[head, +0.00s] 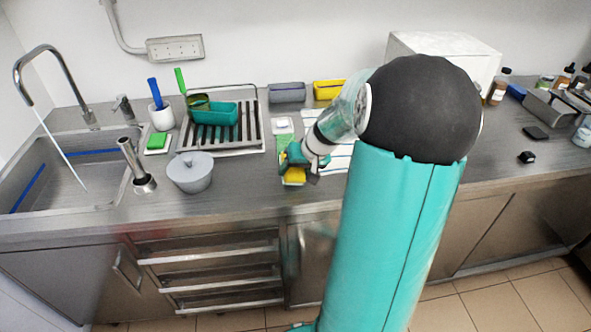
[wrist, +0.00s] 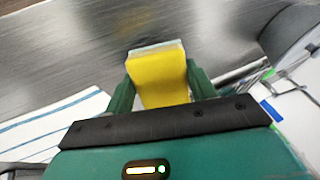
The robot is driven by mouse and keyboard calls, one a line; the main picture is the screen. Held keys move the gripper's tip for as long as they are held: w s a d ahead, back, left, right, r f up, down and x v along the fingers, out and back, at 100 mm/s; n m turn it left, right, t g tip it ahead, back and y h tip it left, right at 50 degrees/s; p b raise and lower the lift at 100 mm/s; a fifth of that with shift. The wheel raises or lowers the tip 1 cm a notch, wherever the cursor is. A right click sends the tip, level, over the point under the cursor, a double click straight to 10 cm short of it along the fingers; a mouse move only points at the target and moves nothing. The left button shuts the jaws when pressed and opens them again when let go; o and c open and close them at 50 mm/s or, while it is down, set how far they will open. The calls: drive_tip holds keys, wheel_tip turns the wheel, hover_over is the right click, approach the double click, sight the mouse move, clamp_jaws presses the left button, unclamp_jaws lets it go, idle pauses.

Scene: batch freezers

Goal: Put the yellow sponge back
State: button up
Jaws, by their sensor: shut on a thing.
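The yellow sponge (wrist: 158,78) is held between the two green fingers of my gripper (wrist: 160,88) in the wrist view. A pale layer shows along its far edge. In the head view the sponge (head: 294,175) shows just below my gripper (head: 295,166), over the front part of the steel counter. My gripper is shut on it. Whether the sponge touches the counter cannot be told. At the back of the counter stands a yellow tray (head: 328,90), beside a grey tray (head: 287,93).
A green sponge (head: 156,141) lies on a small dish by the sink (head: 62,185). A drying rack (head: 240,140) holds a teal container (head: 214,114). A striped cloth (head: 338,157) lies right of my gripper.

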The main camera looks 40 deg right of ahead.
drive_tip(key=shift+f, duration=0.15)
drive_tip(key=o, duration=1)
drive_tip(key=shift+o, duration=0.2)
drive_tip(key=v, duration=1.2)
drive_tip(key=a+r+n+g+h, duration=0.1)
drive_tip(key=a+r+n, duration=0.25)
drive_tip(key=a, duration=1.45)
drive_tip(key=s+a+n, duration=0.1)
drive_tip(key=s+a, duration=0.3)
drive_tip(key=a, duration=0.3)
drive_tip(key=s+a+r+n+t, duration=0.1)
drive_tip(key=s+a, duration=0.4)
drive_tip(key=a, duration=0.1)
drive_tip(key=shift+a+r+n, duration=0.3)
drive_tip(key=shift+a+n, duration=0.05)
drive_tip(key=shift+a, duration=0.05)
